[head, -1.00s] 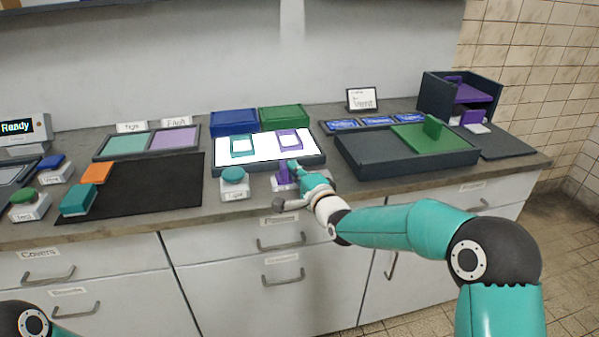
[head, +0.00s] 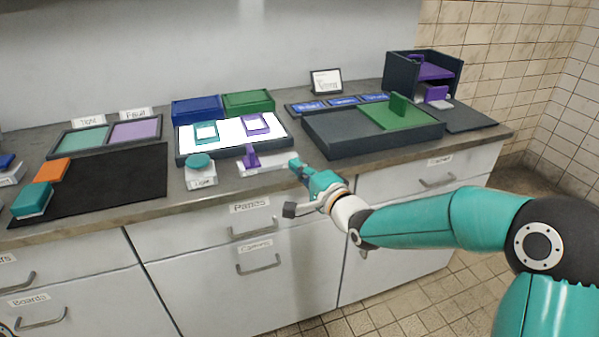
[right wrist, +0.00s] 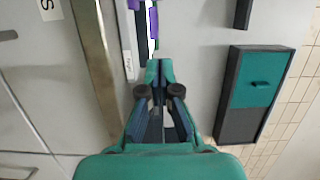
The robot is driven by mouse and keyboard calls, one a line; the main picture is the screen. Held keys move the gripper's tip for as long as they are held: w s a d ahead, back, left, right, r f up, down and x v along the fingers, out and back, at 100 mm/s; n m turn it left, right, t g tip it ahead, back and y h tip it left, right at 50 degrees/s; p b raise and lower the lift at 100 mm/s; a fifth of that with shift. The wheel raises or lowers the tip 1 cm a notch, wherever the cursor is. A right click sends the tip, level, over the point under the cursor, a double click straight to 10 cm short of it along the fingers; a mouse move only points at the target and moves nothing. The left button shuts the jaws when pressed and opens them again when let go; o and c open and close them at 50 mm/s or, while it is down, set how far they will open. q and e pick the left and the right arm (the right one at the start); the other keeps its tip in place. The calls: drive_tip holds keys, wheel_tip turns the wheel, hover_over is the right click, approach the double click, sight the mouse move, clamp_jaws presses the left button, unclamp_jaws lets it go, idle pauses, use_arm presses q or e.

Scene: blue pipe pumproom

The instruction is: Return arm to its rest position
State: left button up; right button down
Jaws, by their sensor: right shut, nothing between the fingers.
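My right arm comes in from the right in the head view. Its gripper (head: 297,163) is shut and empty, at the counter's front edge, just right of the purple lever (head: 251,157) on its white base and apart from it. In the right wrist view the closed fingertips (right wrist: 160,72) meet with nothing between them. My left gripper is out of view.
A teal button (head: 199,162) and a lit white panel (head: 233,131) with two framed pieces lie left of the gripper. A dark tray (head: 340,138) with a green handled plate (head: 397,112) stands right. Drawers line the cabinet front below. Open floor lies right.

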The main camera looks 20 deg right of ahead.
drive_tip(key=shift+s+d, duration=0.15)
drive_tip(key=shift+s, duration=0.35)
drive_tip(key=s+a+f+g, duration=0.1)
drive_tip(key=s+f+g, duration=0.25)
drive_tip(key=f, duration=0.95)
drive_tip(key=s+a+f+g, duration=0.2)
drive_tip(key=s+f+g, duration=0.15)
drive_tip(key=f, duration=1.05)
drive_tip(key=s+a+f+n+g+h, duration=0.15)
drive_tip(key=s+f+n+g, duration=0.3)
drive_tip(key=s+f, duration=0.9)
drive_tip(key=s+a+f+n+g, duration=0.2)
drive_tip(key=s+n+g, duration=0.4)
drive_tip(key=s, duration=0.7)
wheel_tip(320, 180, up, 15)
drive_tip(key=n+p, duration=0.2)
drive_tip(key=p, duration=1.3)
drive_tip(key=shift+r+t+p, duration=0.15)
drive_tip(key=shift+t+p, duration=0.2)
